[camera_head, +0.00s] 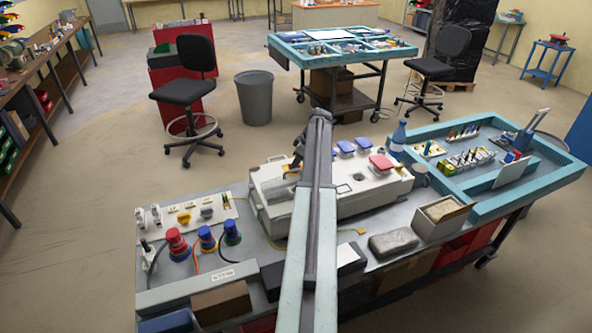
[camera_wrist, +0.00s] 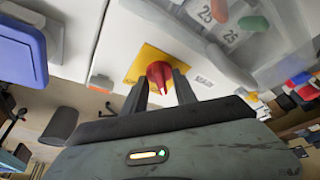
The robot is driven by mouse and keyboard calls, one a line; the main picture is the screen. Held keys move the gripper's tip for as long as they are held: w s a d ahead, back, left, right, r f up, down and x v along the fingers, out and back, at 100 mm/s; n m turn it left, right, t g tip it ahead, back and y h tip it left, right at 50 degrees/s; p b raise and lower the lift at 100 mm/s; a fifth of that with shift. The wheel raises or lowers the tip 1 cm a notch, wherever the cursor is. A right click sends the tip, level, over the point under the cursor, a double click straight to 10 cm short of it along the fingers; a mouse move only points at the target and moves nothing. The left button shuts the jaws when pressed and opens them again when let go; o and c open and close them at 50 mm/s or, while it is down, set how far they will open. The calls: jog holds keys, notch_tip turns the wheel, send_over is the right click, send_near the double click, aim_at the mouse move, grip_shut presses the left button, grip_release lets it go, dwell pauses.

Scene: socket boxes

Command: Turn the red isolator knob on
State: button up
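The red isolator knob (camera_wrist: 160,76) sits on a yellow square plate (camera_wrist: 150,62) on a pale box face in the wrist view. The word MAIN is printed to the right of the plate. My gripper (camera_wrist: 161,80) is at the knob, with one dark finger on each side of it. The fingers are apart, and the knob's narrow grip shows between them. I cannot tell whether either finger touches it. In the head view my arm crosses the pale socket box (camera_head: 345,196) on the bench and hides the knob.
Blue covers (camera_head: 345,147) and a red cover (camera_head: 381,162) stand on the box. A blue bottle (camera_head: 398,138) is behind its right end. Red and blue plugs (camera_head: 207,238) stand at the left. A grey block (camera_head: 393,242) and an open carton (camera_head: 443,213) lie in front.

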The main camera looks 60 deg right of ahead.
jog(key=shift+r, duration=0.1)
grip_shut()
jog(key=m, duration=0.1)
jog(key=m+h, duration=0.1)
jog(key=m, duration=0.2)
jog(key=shift+a+m+h, duration=0.25)
jog(key=shift+m+h, duration=0.05)
jog(key=shift+h, duration=0.1)
jog(key=m, duration=0.2)
jog(key=m+h, duration=0.1)
jog(key=m, duration=0.1)
jog(key=shift+w+m+g+h, duration=0.1)
jog(key=shift+m+g+h, duration=0.2)
jog(key=shift+g, duration=0.1)
jog(key=m+g+h, duration=0.1)
jog(key=m, duration=0.3)
jog(key=shift+w+a+m, duration=0.1)
jog(key=shift+w+m, duration=0.05)
jog(key=shift+m, duration=0.15)
jog(key=shift+m+g+h, duration=0.3)
jog(key=shift+m+g, duration=0.7)
jog(key=shift+m, duration=1.1)
grip_release()
